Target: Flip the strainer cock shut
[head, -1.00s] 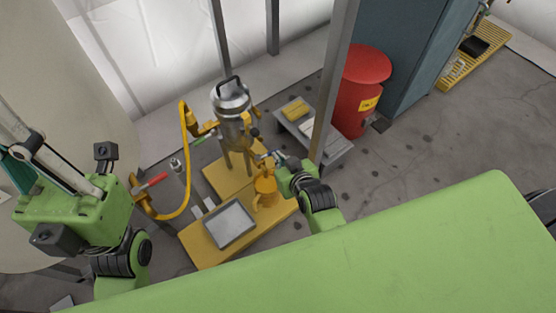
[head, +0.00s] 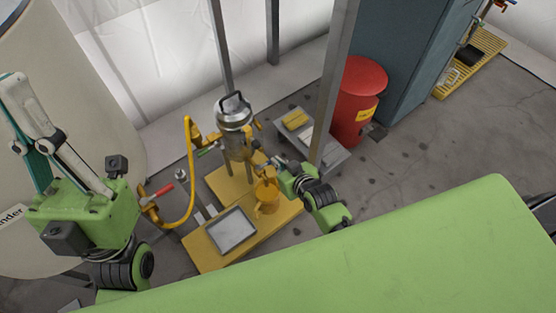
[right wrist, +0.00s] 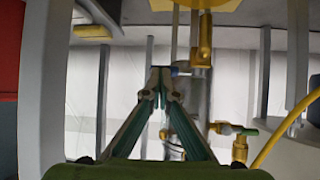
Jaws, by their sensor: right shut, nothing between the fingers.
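The strainer (head: 234,115) is a metal vessel with a domed lid and a top handle, standing on legs over a yellow base. My right gripper (head: 266,164) is low at its right side, above a yellow pitcher (head: 267,196). In the right wrist view, the shut fingertips (right wrist: 161,76) are beside a brass fitting (right wrist: 202,52) with a small blue lever (right wrist: 181,70). I cannot tell whether they touch. A brass valve with a green handle (right wrist: 246,131) shows farther right. My left gripper (head: 45,135) is at the far left, away from the strainer; its jaw state is unclear.
A yellow hose (head: 189,165) loops left of the strainer. A grey tray (head: 232,232) lies on the yellow base (head: 205,256). A grey post (head: 331,95) stands close right of my right gripper. A red drum (head: 357,100) and a low grey bench (head: 330,158) are beyond.

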